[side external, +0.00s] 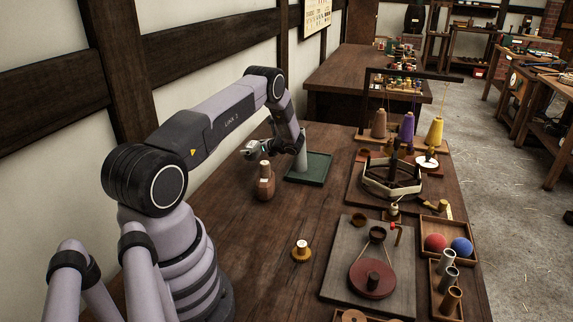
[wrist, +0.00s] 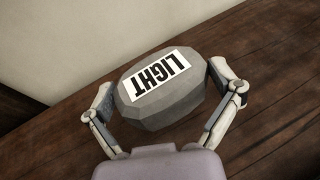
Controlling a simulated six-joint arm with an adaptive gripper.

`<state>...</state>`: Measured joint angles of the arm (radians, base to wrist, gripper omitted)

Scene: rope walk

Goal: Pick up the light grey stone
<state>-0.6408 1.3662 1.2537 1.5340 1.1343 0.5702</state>
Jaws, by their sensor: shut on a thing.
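The light grey stone (wrist: 178,104) is a faceted block with a white label reading "LIGHT", upside down in the wrist view. My gripper (wrist: 162,86) has one finger on each side of it and is shut on it. In the side external view my gripper (side external: 256,148) is over the far left part of the table, behind a brown bottle. The stone is small there and hard to make out. The wood and the wall show behind the stone in the wrist view.
The brown bottle (side external: 264,184) stands just in front of my gripper. A grey board with a red disc (side external: 372,279), cones and ball trays fill the right side. The left table area is mostly clear.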

